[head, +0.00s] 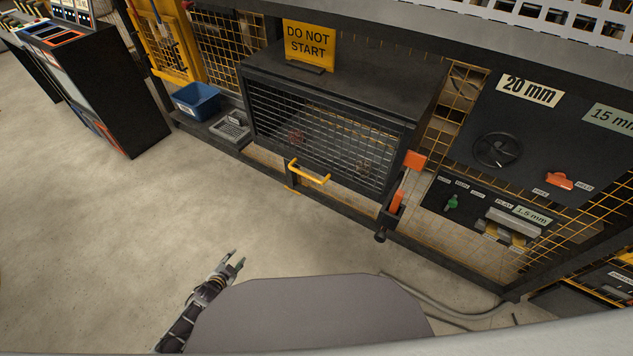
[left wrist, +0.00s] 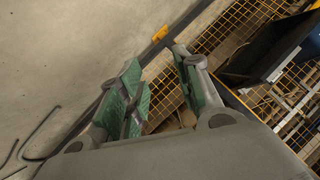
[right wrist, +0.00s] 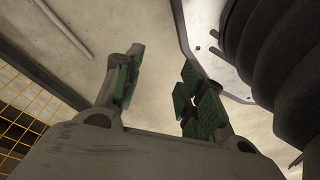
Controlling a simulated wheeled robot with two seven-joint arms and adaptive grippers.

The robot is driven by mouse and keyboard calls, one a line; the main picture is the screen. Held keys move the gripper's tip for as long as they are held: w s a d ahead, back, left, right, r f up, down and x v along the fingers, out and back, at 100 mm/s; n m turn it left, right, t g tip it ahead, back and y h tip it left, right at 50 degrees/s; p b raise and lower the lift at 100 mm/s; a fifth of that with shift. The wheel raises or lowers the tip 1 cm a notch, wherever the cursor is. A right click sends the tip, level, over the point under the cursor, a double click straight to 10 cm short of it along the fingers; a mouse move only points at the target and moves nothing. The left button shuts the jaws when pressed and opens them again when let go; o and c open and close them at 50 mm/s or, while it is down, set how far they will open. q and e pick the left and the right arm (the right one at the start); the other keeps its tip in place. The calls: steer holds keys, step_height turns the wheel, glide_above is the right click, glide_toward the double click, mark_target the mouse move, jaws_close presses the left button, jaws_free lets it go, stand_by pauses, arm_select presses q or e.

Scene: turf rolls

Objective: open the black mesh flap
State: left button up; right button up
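The black mesh flap (head: 318,140) is the barred front of a dark box in the head view. It looks closed. A yellow handle (head: 309,172) sticks out at its lower edge. My left gripper (head: 237,258) is low and in front of the flap, below and left of the handle, touching nothing. In the left wrist view its fingers (left wrist: 156,57) are apart with nothing between them. My right gripper is out of the head view. In the right wrist view its fingers (right wrist: 163,58) are apart and empty above the floor.
An orange-handled lever (head: 405,180) stands just right of the flap. A "DO NOT START" sign (head: 309,44) is on the box top. A blue bin (head: 197,102) stands left. A control panel (head: 530,130) is at right. Open floor (head: 150,220) lies left and front.

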arm_select(q)
steer(key=w+d+r+m+t+h+b, duration=0.2)
steer(key=w+d+r+m+h+b, duration=0.15)
steer(key=w+r, duration=0.3)
steer(key=w+d+r+m+t+h+b, duration=0.2)
steer(key=w+d+r+m+b, duration=0.15)
steer(key=w+r+b, duration=0.35)
steer(key=s+d+r+m+g+h+b, duration=0.4)
steer(key=d+r+m+h+b, duration=0.4)
steer(key=d+r+m, duration=0.3)
step_height(320, 180, up, 4)
steer(key=m+h, duration=0.1)
steer(key=m, duration=0.1)
steer(key=shift+s+f+m+h, duration=0.2)
steer(key=shift+f+m+h, duration=0.05)
steer(key=shift+m+h, duration=0.15)
arm_select(e)
steer(key=w+a+r+t, duration=0.1)
steer(key=w+a+r, duration=0.1)
steer(key=r, duration=0.6)
steer(key=w+a+r+y, duration=0.1)
steer(key=w+a+r, duration=0.1)
steer(key=w+r, duration=0.3)
step_height(320, 180, up, 3)
steer(key=shift+w+a+r+t, duration=0.1)
steer(key=shift+w+a+t, duration=0.2)
steer(key=shift+a+t, duration=0.1)
arm_select(q)
steer(key=shift+w+d, duration=0.15)
steer(key=shift+d, duration=0.05)
